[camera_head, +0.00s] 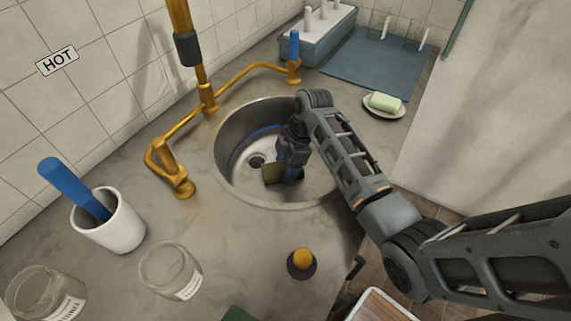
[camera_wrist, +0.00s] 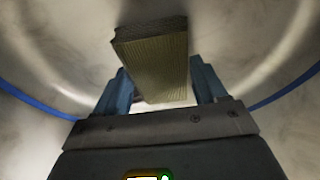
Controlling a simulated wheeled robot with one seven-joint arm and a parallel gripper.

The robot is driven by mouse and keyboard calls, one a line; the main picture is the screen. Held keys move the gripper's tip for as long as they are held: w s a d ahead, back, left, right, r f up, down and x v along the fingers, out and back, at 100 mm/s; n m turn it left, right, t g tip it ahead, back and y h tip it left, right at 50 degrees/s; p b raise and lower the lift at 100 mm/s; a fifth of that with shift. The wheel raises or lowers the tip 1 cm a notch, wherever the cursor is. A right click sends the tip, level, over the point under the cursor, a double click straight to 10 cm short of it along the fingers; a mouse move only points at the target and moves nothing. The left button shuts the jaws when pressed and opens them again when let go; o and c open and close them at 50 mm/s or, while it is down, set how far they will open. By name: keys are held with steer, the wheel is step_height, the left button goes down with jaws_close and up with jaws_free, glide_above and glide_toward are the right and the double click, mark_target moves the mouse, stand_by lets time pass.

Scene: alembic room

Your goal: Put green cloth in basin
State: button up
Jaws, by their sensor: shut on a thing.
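The basin (camera_head: 228,135) is a round metal sink sunk in the grey counter, with a blue line around its inner wall and a drain at the bottom. My gripper (camera_head: 283,178) reaches down inside it, in the right part. I cannot tell whether the cloth touches the basin floor.
Brass taps (camera_head: 207,98) stand behind and left of the basin. A white cup (camera_head: 110,225) with a blue-handled tool and glass jars (camera_head: 170,268) are at left. A yellow-topped black knob (camera_head: 302,262) is in front. A soap dish (camera_head: 384,110) and blue mat (camera_head: 365,68) lie at back right.

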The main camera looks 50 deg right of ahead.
steer(key=shift+f, duration=0.15)
steer(key=o, duration=1)
steer(key=v, duration=1.2)
steer(key=shift+r+b, duration=0.2)
steer(key=shift+b, duration=0.1)
